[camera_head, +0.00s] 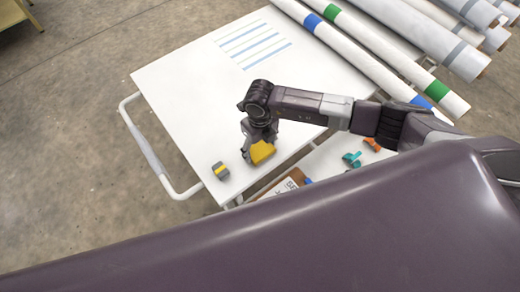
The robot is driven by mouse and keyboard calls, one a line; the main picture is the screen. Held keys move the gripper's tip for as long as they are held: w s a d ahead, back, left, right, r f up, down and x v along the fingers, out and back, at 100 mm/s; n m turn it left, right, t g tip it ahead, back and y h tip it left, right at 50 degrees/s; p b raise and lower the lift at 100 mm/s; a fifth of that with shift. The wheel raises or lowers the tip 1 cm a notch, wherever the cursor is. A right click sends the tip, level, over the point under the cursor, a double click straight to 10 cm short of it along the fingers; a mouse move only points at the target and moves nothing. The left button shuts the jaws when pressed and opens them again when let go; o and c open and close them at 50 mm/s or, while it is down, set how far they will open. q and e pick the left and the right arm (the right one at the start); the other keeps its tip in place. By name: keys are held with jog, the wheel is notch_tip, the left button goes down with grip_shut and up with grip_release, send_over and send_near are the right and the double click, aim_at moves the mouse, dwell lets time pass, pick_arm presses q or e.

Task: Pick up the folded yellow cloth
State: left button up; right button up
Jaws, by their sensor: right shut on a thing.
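The folded yellow cloth (262,152) is on or just above the white cart top near its front edge; I cannot tell if it touches the surface. My right gripper (250,151), on the arm coming in from the right, points down and is shut on the cloth. The gripper and wrist hide part of the cloth. My left gripper does not show.
The white cart top (178,88) has blue stripes (255,45) at the back and a small grey and yellow object (221,170) left of the gripper. Long white rolls (365,50) lie at the right. Orange and teal tools (352,159) sit on a lower shelf. A rail (148,150) runs along the left.

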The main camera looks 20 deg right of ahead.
aim_at(260, 150)
notch_tip(260, 150, up, 20)
jog(key=b, duration=0.4)
dwell(0.3)
